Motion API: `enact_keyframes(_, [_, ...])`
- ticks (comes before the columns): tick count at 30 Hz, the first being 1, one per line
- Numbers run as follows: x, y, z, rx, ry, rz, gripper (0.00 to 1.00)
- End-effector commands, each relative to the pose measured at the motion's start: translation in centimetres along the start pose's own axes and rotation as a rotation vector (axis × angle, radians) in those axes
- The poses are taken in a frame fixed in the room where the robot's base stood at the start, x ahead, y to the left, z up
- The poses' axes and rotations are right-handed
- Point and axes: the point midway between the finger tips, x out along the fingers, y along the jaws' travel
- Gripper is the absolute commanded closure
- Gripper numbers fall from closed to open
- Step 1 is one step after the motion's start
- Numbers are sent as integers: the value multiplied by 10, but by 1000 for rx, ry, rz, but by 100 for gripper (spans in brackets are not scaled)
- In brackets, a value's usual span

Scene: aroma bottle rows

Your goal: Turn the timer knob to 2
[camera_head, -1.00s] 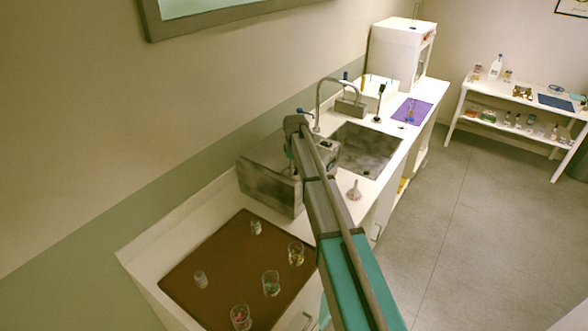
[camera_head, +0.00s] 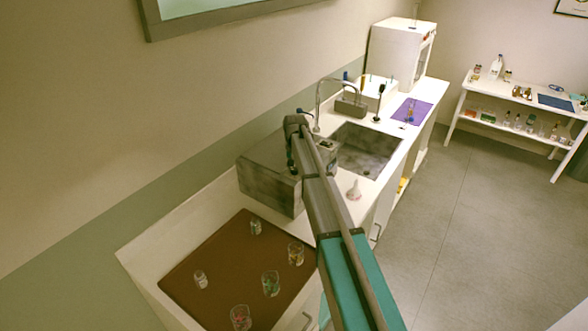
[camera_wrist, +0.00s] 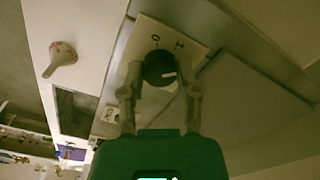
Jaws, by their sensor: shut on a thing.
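The timer knob (camera_wrist: 157,66) is a dark round knob with a white pointer mark, seen in the wrist view on a pale plate (camera_wrist: 198,50). Dark marks are printed on the plate beyond the knob; one looks like a 0, and the other is hard to read. The white pointer lies toward the right of the picture. My gripper (camera_wrist: 161,77) has its two fingers on either side of the knob and is shut on it. In the head view a grey box-shaped device (camera_head: 270,187) stands on the counter beside my arm; my gripper and the knob are hidden there.
A white funnel-like object (camera_head: 354,190) stands by the sink (camera_head: 368,150), close to my arm. A brown mat (camera_head: 215,265) with several glasses and small bottles lies in front of the device. The wall is close on the left; open floor lies to the right.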

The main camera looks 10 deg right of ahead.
Motion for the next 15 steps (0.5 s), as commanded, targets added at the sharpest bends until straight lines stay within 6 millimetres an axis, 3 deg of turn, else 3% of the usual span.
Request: enact_keyframes(15, [0, 0, 1, 276, -2, 1, 100])
